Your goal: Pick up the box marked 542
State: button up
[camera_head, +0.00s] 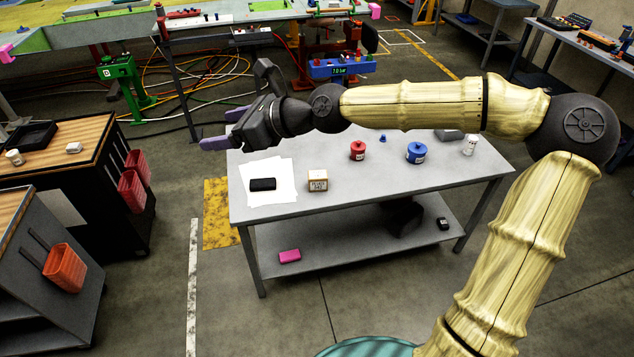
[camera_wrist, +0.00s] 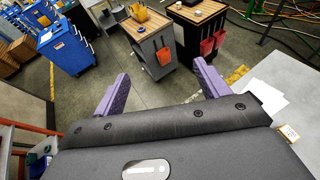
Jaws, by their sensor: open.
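A small tan box (camera_head: 317,184) with a white label stands on the grey table (camera_head: 400,183), right of some white paper. Its label is too small to read for certain. Part of what looks like the same box shows at the right edge of the wrist view (camera_wrist: 289,133). My gripper (camera_head: 222,116) is open and empty, held above and beyond the table's left end, up and left of the box. Its two purple fingers are spread wide apart in the wrist view (camera_wrist: 160,88).
On the table are white paper (camera_head: 282,171) with a black item (camera_head: 263,184), a red pot (camera_head: 358,150), a blue pot (camera_head: 417,153) and a white bottle (camera_head: 470,145). A pink box (camera_head: 290,256) lies on the lower shelf. Cabinets with red bins (camera_head: 64,267) stand left; floor between is clear.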

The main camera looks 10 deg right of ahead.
jog(key=s+d+f+n+g+h+b, duration=0.1)
jog(key=s+d+f+n+h+b, duration=0.25)
jog(key=f, duration=0.85)
jog(key=s+d+f+n+g+h+b, duration=0.15)
jog(key=f+n+h, duration=0.4)
jog(key=f, duration=0.75)
jog(key=s+d+f+n+h+b, duration=0.2)
jog(key=s+d+n, duration=0.3)
jog(key=d+n, duration=0.2)
jog(key=s+d+f+n+h+b, duration=0.1)
jog(key=s+d+f+n+b, duration=0.1)
jog(key=s+d+n, duration=0.4)
jog(key=d, duration=0.5)
jog(key=shift+d+n+h, duration=0.3)
jog(key=shift+n+h, duration=0.1)
jog(key=shift+w+g, duration=0.1)
jog(key=shift+g, duration=0.15)
